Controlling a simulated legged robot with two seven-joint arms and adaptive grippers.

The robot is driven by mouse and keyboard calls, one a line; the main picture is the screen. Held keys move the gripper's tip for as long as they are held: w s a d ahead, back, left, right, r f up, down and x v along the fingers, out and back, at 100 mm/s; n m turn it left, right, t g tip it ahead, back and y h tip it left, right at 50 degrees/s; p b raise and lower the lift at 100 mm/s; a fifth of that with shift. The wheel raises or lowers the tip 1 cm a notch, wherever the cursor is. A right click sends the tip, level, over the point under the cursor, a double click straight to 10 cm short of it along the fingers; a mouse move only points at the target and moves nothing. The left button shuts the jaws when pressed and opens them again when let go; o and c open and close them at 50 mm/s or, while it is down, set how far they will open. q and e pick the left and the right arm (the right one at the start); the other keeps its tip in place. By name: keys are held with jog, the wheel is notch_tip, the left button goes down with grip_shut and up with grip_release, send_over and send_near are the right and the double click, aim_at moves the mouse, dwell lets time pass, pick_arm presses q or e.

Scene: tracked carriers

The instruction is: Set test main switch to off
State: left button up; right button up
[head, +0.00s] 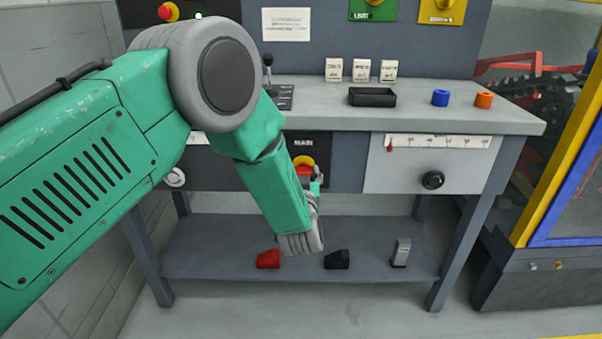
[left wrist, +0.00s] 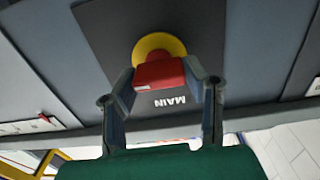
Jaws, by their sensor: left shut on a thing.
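The main switch (head: 302,160) is a red handle on a yellow round base, set in a dark panel under the bench top. In the left wrist view the red handle (left wrist: 160,75) sits in front of the yellow disc (left wrist: 157,43), with the word MAIN, upside down, beside it. My left gripper (head: 314,182) is at the switch, and its arm comes in from the left. In the left wrist view its two fingers (left wrist: 160,84) are on either side of the red handle, shut on it. In the head view the gripper partly hides the handle. My right gripper is not in view.
A black knob (head: 433,180) is on the panel to the right.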

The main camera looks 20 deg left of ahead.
pick_arm(q)
jog(key=shift+w+d+r, duration=0.1)
jog(key=shift+d, duration=0.15)
jog(key=shift+a+n, duration=0.3)
jog(key=shift+n, duration=0.1)
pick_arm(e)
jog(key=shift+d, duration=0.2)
pick_arm(q)
jog(key=n+p, duration=0.1)
jog(key=n, duration=0.1)
jog(key=shift+d+n, duration=0.1)
jog(key=shift+n, duration=0.2)
jog(key=n, duration=0.2)
jog(key=shift+n+p, duration=0.4)
jog(key=n, duration=0.2)
jog(key=shift+a+f+n, duration=0.2)
jog(key=shift+n, duration=0.2)
jog(key=n, duration=0.4)
jog(key=shift+f, duration=0.1)
jog(key=shift+f+n, duration=0.2)
jog(key=shift+n, duration=2.2)
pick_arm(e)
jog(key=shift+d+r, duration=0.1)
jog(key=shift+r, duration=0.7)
pick_arm(q)
jog(key=shift+s, duration=0.2)
jog(key=o, duration=1.1)
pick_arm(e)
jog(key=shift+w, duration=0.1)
